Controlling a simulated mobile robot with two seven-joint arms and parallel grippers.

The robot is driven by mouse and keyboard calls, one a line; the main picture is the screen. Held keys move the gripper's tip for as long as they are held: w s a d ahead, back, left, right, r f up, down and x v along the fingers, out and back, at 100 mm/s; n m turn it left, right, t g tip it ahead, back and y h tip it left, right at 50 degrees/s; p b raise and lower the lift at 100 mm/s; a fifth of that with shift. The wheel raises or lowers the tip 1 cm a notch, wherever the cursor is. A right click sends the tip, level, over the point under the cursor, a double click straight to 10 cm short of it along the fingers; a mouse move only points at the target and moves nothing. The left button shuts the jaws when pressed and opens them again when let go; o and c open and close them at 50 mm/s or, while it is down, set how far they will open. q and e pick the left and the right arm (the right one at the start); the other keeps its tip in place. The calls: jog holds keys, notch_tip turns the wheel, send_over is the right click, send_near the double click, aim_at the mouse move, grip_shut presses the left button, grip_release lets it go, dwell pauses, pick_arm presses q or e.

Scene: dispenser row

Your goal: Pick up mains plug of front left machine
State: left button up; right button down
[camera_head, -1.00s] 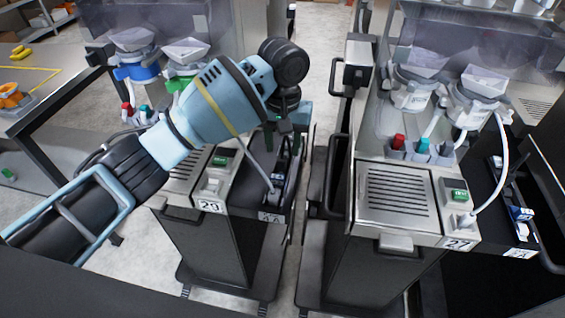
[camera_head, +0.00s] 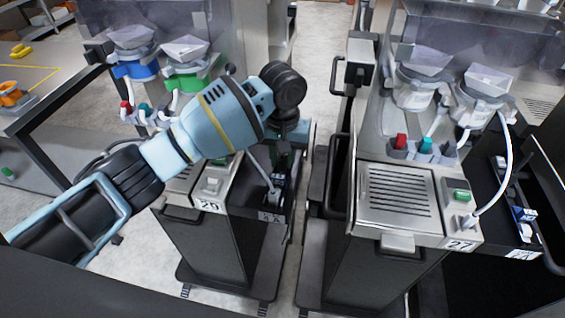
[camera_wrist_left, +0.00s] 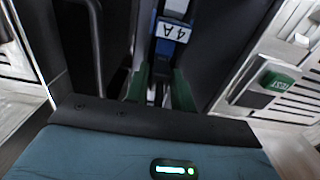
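The front left machine, tagged 29 (camera_head: 208,205), has a pale cable running down to a small white and dark piece (camera_head: 275,192) in its dark side tray, which looks like the mains plug. My left gripper (camera_head: 283,160) points down just above this piece, its tips partly hidden by the tray's contents. In the left wrist view, its two green fingers (camera_wrist_left: 160,92) stand apart. A blue and white piece with a 4A label (camera_wrist_left: 173,30) lies ahead, in line with the gap between them. I cannot tell if the fingers touch anything. My right gripper is out of view.
A second machine, tagged 27 (camera_head: 461,245), stands to the right across a narrow gap. A green button (camera_wrist_left: 277,80) sits on a metal panel right of the fingers. Dark tray walls rise close beside the gripper. A table (camera_head: 45,95) stands at the far left.

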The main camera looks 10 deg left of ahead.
aim_at(283, 157)
pick_arm(q)
grip_shut()
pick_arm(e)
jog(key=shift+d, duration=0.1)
